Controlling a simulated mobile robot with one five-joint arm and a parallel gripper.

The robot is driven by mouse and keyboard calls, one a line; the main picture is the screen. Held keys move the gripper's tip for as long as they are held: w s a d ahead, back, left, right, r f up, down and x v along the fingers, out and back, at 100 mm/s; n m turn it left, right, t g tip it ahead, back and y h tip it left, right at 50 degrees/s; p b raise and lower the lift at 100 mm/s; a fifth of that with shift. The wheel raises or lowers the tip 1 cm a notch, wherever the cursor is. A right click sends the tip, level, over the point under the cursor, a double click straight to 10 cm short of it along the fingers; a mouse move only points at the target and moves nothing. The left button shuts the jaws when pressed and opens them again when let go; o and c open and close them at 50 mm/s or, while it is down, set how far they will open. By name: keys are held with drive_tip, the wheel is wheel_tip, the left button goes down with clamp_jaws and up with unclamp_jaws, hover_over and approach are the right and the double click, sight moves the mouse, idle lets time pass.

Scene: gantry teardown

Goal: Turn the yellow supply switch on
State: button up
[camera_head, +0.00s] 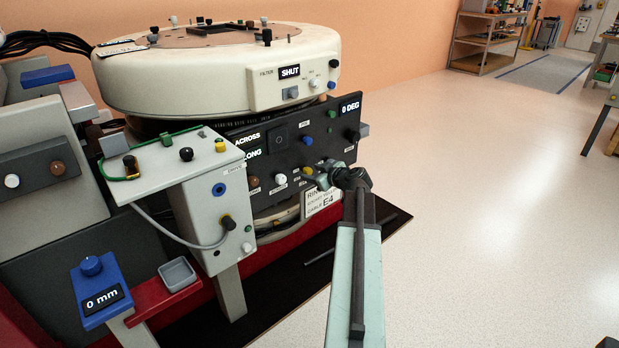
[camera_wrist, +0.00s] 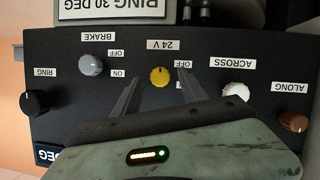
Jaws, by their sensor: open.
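The yellow supply switch (camera_wrist: 160,76) is a round knob on a dark panel (camera_wrist: 60,108), under an upside-down "24 V" label in the wrist view. An "OFF" label is beside it on the right; I cannot read its pointer position. My gripper (camera_wrist: 159,88) is open, with one finger on each side of the knob; I cannot tell whether they touch it. In the head view the yellow knob (camera_head: 307,171) is low on the dark panel, just left of my gripper (camera_head: 318,171).
A grey brake knob (camera_wrist: 91,65) and a white "ACROSS" knob (camera_wrist: 236,92) flank the yellow one. A black ring knob (camera_wrist: 35,102) and a brown "ALONG" knob (camera_wrist: 293,121) are farther out. A cream ring housing (camera_head: 200,85) overhangs the panel. Open floor lies right.

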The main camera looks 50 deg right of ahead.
drive_tip(key=shift+w+d+f, duration=0.1)
drive_tip(key=shift+w+f, duration=0.2)
drive_tip(key=shift+w, duration=0.3)
drive_tip(key=shift+c, duration=0.3)
